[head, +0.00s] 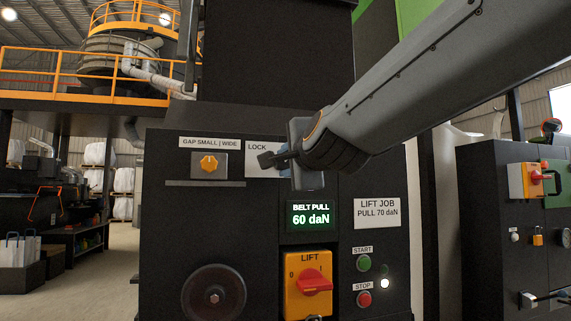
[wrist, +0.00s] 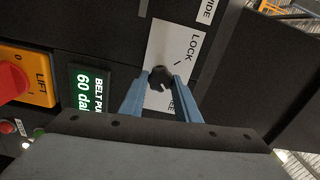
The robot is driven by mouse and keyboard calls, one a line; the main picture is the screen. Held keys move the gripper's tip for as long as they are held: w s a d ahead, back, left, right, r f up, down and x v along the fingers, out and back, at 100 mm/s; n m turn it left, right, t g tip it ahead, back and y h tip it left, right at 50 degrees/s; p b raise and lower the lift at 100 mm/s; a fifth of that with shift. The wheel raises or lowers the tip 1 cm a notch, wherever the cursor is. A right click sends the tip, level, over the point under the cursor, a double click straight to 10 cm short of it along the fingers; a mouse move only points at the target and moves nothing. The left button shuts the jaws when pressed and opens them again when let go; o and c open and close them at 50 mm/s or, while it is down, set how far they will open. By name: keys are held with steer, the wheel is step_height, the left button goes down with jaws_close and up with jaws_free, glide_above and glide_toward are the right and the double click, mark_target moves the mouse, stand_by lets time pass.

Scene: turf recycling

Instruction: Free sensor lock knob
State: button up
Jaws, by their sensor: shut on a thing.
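The black sensor lock knob (wrist: 158,75) sits on a white plate (wrist: 185,42) lettered LOCK, with part of a second word, ending in EE, near a finger. My gripper (wrist: 161,83) has its two blue fingers shut on the knob from both sides. A short tick mark shows on the plate on the LOCK side. I cannot tell exactly where the knob points.
A green display (head: 310,215) reads BELT PULL 60 daN. Beside it a label (head: 377,213) reads LIFT JOB PULL 70 daN. An orange gap knob (head: 209,164) is at left. Below are a red LIFT switch (head: 313,282), a green START button (head: 363,263) and a red STOP button (head: 364,299).

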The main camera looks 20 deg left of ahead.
steer(key=o, duration=1)
steer(key=shift+o, duration=0.2)
steer(key=shift+s, duration=0.1)
steer(key=p+v, duration=0.2)
steer(key=v, duration=0.5)
steer(key=shift+s, duration=0.3)
steer(key=shift+d, duration=0.15)
